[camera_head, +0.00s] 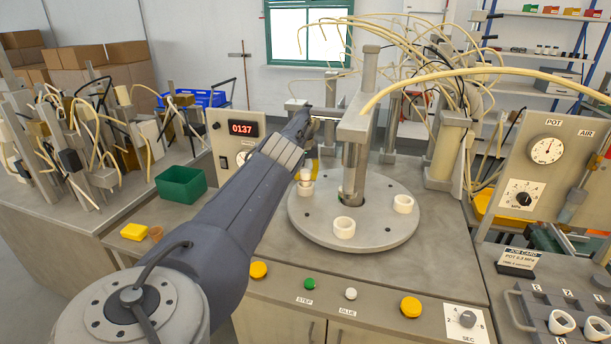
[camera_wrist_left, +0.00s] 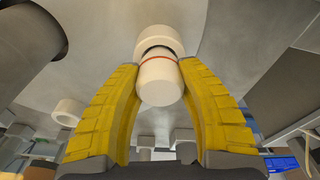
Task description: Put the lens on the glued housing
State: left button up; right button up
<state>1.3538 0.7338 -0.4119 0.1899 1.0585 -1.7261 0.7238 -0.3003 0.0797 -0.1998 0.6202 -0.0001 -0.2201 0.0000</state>
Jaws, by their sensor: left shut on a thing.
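My left gripper (camera_head: 314,166) reaches over the left side of the round grey dial table (camera_head: 378,238). In the left wrist view its yellow fingers close on both sides of the lens (camera_wrist_left: 158,84), a pale rounded piece with a thin red line near one end. A white ring-shaped housing (camera_wrist_left: 156,36) is right at that end of the lens, with a dark band showing between them. In the head view the lens (camera_head: 305,174) is just above that housing (camera_head: 305,188); I cannot tell whether they touch. My right gripper is not in view.
Two more white housings stand on the dial, at the front (camera_head: 344,227) and right (camera_head: 403,204). A grey central column (camera_head: 355,175) rises close beside my left gripper. A green bin (camera_head: 182,185) and a display box (camera_head: 240,140) stand to the left.

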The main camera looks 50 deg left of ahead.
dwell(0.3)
pick_arm(q)
jog(key=o, duration=1.3)
jog(key=shift+r, duration=0.1)
jog(key=shift+r, duration=3.9)
